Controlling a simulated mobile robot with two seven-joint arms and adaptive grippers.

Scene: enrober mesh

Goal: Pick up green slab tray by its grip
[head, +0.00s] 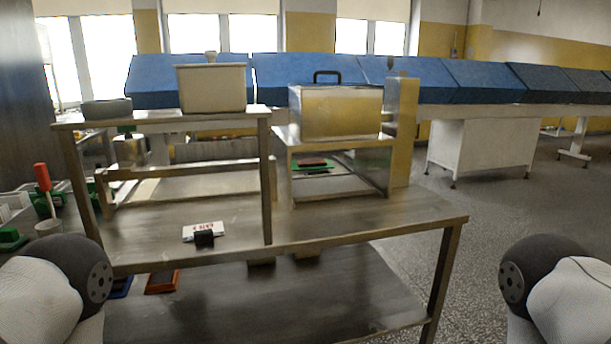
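A thin green tray (318,168) with a dark brown slab (312,161) on it shows inside the open-fronted metal housing (341,152) at the right of the steel table. Its grip cannot be made out. Another green item (10,240) lies at the far left, cut by the picture's edge; I cannot tell whether it is a tray. Only rounded parts of my two arms show, low at the left and right edges. Neither gripper is in view.
The steel table (420,213) carries a raised shelf frame (160,120) with a beige bin (211,88). A lidded metal box tops the housing. A white card in a dark holder (204,238) stands in front. Blue (120,287) and orange-red (161,281) trays sit low.

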